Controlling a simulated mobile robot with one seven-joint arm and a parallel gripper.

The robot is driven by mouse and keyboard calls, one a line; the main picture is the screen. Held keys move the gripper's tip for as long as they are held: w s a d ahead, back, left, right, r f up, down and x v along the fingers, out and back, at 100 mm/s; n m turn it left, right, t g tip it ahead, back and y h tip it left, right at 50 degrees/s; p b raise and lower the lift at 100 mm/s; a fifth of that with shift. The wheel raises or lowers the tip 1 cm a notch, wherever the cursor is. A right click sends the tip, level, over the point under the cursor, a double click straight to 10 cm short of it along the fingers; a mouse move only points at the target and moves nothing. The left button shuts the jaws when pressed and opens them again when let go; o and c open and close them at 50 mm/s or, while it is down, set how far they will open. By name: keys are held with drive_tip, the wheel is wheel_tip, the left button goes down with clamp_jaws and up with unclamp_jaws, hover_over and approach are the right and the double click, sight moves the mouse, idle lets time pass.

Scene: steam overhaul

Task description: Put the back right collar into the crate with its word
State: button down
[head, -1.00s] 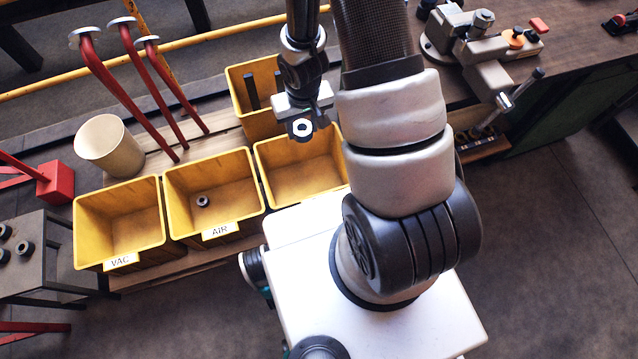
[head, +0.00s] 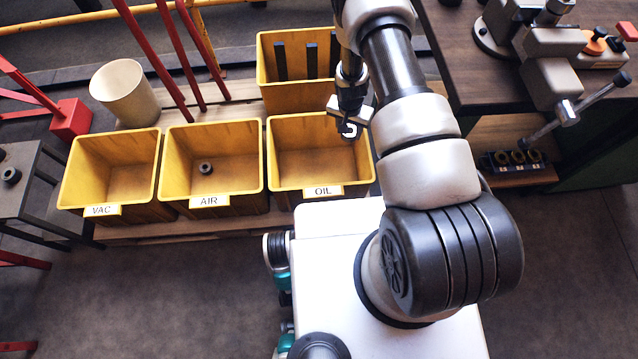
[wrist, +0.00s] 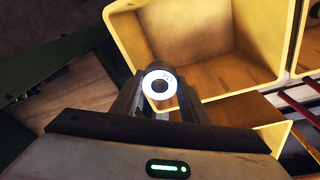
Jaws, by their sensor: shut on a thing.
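My gripper (head: 350,122) is shut on a dark collar (wrist: 148,88) with a white ring face. Dark marks on the face look like a short word, but I cannot read it for sure. In the head view the gripper and collar appear over the back right part of the yellow crate labelled OIL (head: 283,172), whose inside looks empty. In the wrist view a yellow crate (wrist: 215,70) lies behind and right of the collar. The AIR crate (head: 240,190) stands to its left with one dark collar (head: 206,168) inside. The VAC crate (head: 75,180) is farthest left and looks empty.
A taller yellow crate (head: 268,92) with dark bars stands behind OIL. A cream bin (head: 124,92) and red levers (head: 148,55) stand behind the others. A dark collar (head: 11,174) sits on the left table. A workbench (head: 470,75) is at the right.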

sight(340, 179)
drive_tip(key=f+m+b, duration=0.1)
drive_tip(key=f+b, duration=0.2)
drive_tip(key=f, duration=0.6)
drive_tip(key=f+m+b, duration=0.1)
drive_tip(key=f+b, duration=0.2)
drive_tip(key=f, duration=0.7)
drive_tip(key=a+f+m+b, duration=0.1)
drive_tip(key=f+b, duration=0.2)
drive_tip(key=f, duration=0.7)
drive_tip(key=shift+w+f+b, duration=0.15)
drive_tip(key=shift+b, duration=0.25)
drive_tip(key=shift+f+b, duration=1.1)
drive_tip(key=shift+f, duration=1.35)
drive_tip(key=shift+f, duration=0.15)
drive_tip(key=shift+f, duration=0.15)
drive_tip(key=c, duration=1)
unclamp_jaws()
drive_tip(key=shift+c, duration=0.2)
